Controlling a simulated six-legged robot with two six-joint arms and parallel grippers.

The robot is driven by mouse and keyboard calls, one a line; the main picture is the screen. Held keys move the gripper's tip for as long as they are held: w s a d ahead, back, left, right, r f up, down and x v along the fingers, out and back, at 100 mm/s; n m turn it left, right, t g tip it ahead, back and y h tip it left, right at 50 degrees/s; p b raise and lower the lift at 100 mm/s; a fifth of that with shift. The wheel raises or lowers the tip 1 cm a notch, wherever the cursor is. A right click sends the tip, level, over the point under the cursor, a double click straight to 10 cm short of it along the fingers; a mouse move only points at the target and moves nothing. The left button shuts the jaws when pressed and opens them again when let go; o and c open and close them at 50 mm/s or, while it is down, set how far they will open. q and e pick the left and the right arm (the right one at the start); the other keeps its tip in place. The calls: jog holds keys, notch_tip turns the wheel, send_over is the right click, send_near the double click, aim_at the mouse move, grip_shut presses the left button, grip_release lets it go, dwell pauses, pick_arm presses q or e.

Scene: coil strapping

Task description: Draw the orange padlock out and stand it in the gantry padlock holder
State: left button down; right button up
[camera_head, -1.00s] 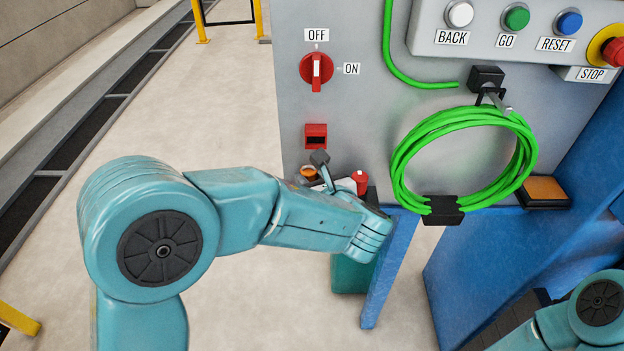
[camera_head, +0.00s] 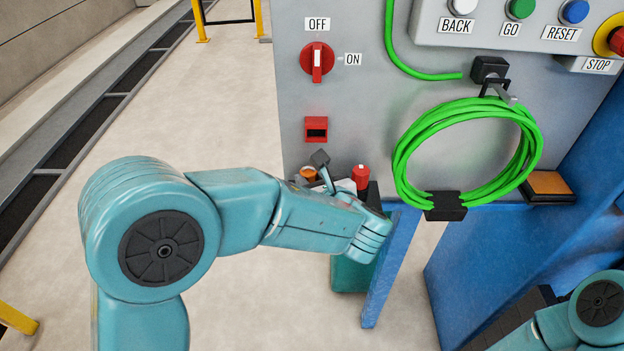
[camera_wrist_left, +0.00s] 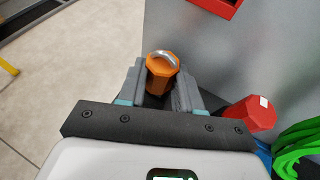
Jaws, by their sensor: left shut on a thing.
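The orange padlock (camera_wrist_left: 162,72) is upright between the two grey fingers of my left gripper (camera_wrist_left: 160,84), its metal shackle on top. The left gripper is shut on it. In the head view only a small orange part of the padlock (camera_head: 308,173) shows beyond my left wrist, beside the grey cabinet's lower left corner. I cannot make out the gantry padlock holder for certain. My right arm shows at the lower right, but its gripper is out of view.
The grey cabinet (camera_head: 350,110) carries a red switch (camera_head: 316,62), a red square socket (camera_head: 316,129) and a green cable coil (camera_head: 465,155). A red-topped object (camera_head: 360,176) is close beside my left wrist. Open floor (camera_head: 210,110) lies left of the cabinet.

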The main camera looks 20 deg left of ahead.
pick_arm(q)
jog(key=shift+f+b, duration=0.75)
jog(key=shift+f, duration=0.2)
jog(key=c, duration=0.7)
grip_release()
jog(key=shift+r, duration=0.1)
jog(key=shift+s, duration=0.1)
jog(key=b+v, duration=0.1)
jog(key=v, duration=1.5)
jog(key=s+a+f+n+g+h, duration=0.2)
jog(key=s+f+n+g+h, duration=0.1)
jog(key=f+n, duration=0.7)
jog(key=s+a+f+n+g+h, duration=0.2)
jog(key=s+f+n+h, duration=0.3)
jog(key=f+n, duration=0.5)
jog(key=s+a+f+n+g+h, duration=0.2)
jog(key=f+n, duration=0.8)
jog(key=f, duration=1.1)
jog(key=shift+s+a+f+g+h, duration=0.1)
jog(key=shift+s+g+h, duration=0.4)
jog(key=shift+s, duration=0.2)
jog(key=shift+s+a+f+g+h, duration=0.15)
jog(key=shift+s+g+h, duration=0.2)
jog(key=shift+s+g, duration=0.3)
jog(key=shift+s+a+f+g+h, duration=0.1)
jog(key=shift+s+g+h, duration=0.35)
jog(key=shift+s, duration=0.3)
